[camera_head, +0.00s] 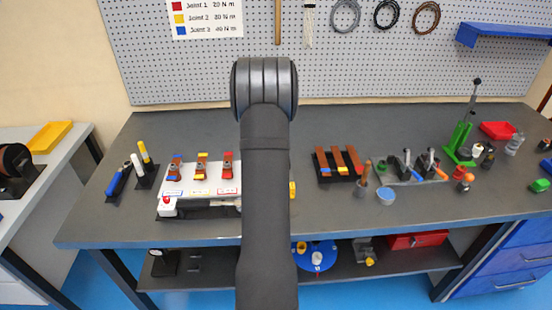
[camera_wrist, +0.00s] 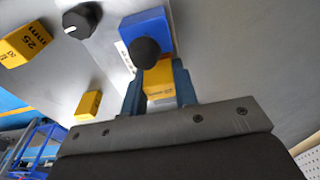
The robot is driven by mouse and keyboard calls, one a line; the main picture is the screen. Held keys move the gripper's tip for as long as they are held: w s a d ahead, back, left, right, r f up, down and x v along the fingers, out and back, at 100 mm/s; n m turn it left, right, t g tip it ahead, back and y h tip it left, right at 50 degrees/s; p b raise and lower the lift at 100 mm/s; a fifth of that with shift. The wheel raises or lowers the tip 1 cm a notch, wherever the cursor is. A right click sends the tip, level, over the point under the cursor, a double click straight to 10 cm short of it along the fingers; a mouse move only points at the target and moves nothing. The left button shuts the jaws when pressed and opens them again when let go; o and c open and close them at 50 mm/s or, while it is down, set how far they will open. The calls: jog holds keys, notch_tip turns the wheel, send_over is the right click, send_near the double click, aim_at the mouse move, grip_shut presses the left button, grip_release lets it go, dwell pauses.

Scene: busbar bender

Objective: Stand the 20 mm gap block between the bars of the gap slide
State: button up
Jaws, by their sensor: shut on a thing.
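My gripper (camera_wrist: 158,82) shows in the wrist view, its two blue-grey fingers shut on a yellow block (camera_wrist: 159,72). The label on the held block is too small to read surely. Just beyond the fingertips is a blue block (camera_wrist: 146,24) with a black ball knob (camera_wrist: 146,52), which may belong to the gap slide. The ball partly covers the held block's far end. I cannot tell whether the held block touches the blue part, and two bars are not clearly visible. In the head view my own arm hides the gripper and the held block.
In the wrist view, a yellow block marked 25 (camera_wrist: 27,43), another yellow block (camera_wrist: 88,105) and a black dial (camera_wrist: 80,20) lie left. In the head view, a white fixture with coloured clamps (camera_head: 200,185) stands left of my arm; a copper bar rack (camera_head: 338,164) stands right.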

jog(key=shift+f, duration=0.3)
jog(key=o, duration=1)
jog(key=r, duration=0.5)
jog(key=a+r, duration=0.1)
jog(key=r, duration=0.5)
jog(key=a+r, duration=0.1)
jog(key=r, duration=0.5)
jog(key=shift+a+r, duration=0.1)
jog(key=shift+r, duration=0.05)
jog(key=f, duration=0.5)
jog(key=d+f, duration=0.1)
jog(key=f, duration=0.5)
jog(key=d+f, duration=0.1)
jog(key=f, duration=0.5)
jog(key=shift+d+f, duration=0.1)
jog(key=shift+f, duration=0.1)
jog(key=shift+r, duration=0.1)
